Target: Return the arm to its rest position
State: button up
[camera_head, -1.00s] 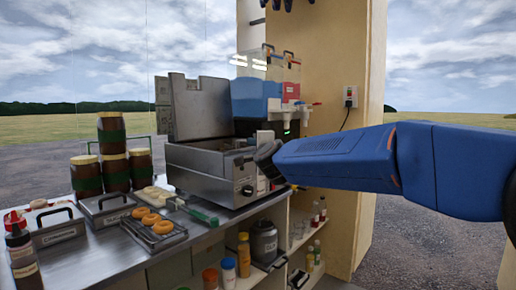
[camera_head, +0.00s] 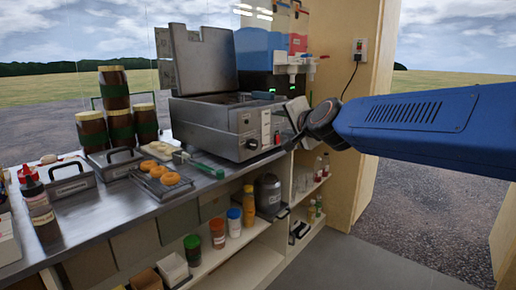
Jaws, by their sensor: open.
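My blue arm reaches in from the right edge in the head view. Its end, with my gripper (camera_head: 296,122), is beside the right front of the steel fryer (camera_head: 222,130), near the counter's right end. The gripper is small and seen mostly from behind the wrist; its jaws are open and I see nothing held in them. Whether it touches the fryer cannot be told from this view.
The counter (camera_head: 105,208) holds stacked brown jars (camera_head: 120,128), a rack with doughnuts (camera_head: 162,182), green-handled tongs (camera_head: 205,168) and a red-capped bottle (camera_head: 38,205). A drinks dispenser (camera_head: 262,50) stands behind the fryer. Shelves with bottles lie below. A wooden wall (camera_head: 350,120) stands behind my arm.

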jog(key=s+d+f+n+g+h, duration=0.1)
jog(key=s+d+f+n+g, duration=0.2)
jog(key=s+d+f, duration=0.4)
jog(key=s+d+f+n+g+h, duration=0.2)
jog(key=s+d+f, duration=0.5)
jog(key=s+f, duration=0.5)
jog(key=s+d+f+n+g+h, duration=0.2)
jog(key=s+d+f+n+g, duration=0.2)
jog(key=s, duration=1.5)
jog(key=d+f+g, duration=0.1)
jog(key=d+f, duration=0.2)
jog(key=f, duration=0.3)
jog(key=shift+s+f, duration=0.15)
jog(key=shift+f, duration=0.1)
